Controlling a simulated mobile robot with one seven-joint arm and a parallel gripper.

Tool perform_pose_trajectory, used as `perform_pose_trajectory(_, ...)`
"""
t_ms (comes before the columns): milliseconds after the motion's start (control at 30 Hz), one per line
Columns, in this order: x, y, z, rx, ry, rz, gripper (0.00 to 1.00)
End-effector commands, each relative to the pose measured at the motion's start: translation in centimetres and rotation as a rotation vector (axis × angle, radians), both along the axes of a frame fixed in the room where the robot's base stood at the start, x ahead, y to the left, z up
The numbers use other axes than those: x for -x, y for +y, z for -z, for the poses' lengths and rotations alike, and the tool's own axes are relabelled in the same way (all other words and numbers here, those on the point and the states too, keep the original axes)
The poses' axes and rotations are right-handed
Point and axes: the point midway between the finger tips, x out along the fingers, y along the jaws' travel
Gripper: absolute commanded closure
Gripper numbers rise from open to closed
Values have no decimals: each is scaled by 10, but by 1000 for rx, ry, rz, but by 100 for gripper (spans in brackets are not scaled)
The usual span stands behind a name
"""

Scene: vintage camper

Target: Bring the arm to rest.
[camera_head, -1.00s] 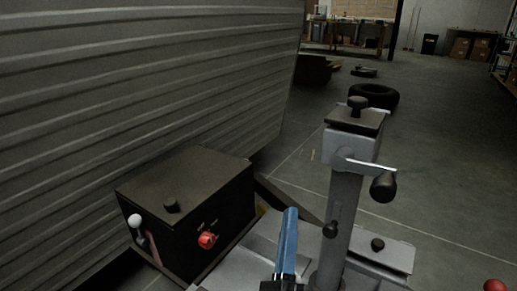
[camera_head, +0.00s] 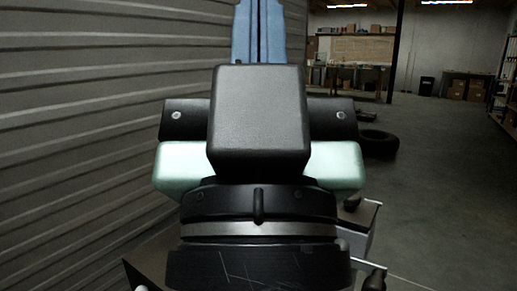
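The ribbed camper wall (camera_head: 80,110) stands close on the left. Low at the right, behind my wrist, part of a grey metal post with a crank (camera_head: 366,225) shows. A tire (camera_head: 378,143) lies on the floor beyond. Open concrete floor (camera_head: 450,200) is at the right.

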Motion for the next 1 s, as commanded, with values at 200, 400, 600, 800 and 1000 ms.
perform_pose_trajectory(200,0,0,-85,-1,1,-2,100)
perform_pose_trajectory(400,-1,0,-146,-1,1,-4,100)
perform_pose_trajectory(600,-1,1,-207,-1,1,-4,100)
perform_pose_trajectory(800,-1,1,-261,-1,1,-5,100)
perform_pose_trajectory(1000,-1,1,-287,-1,1,-5,100)
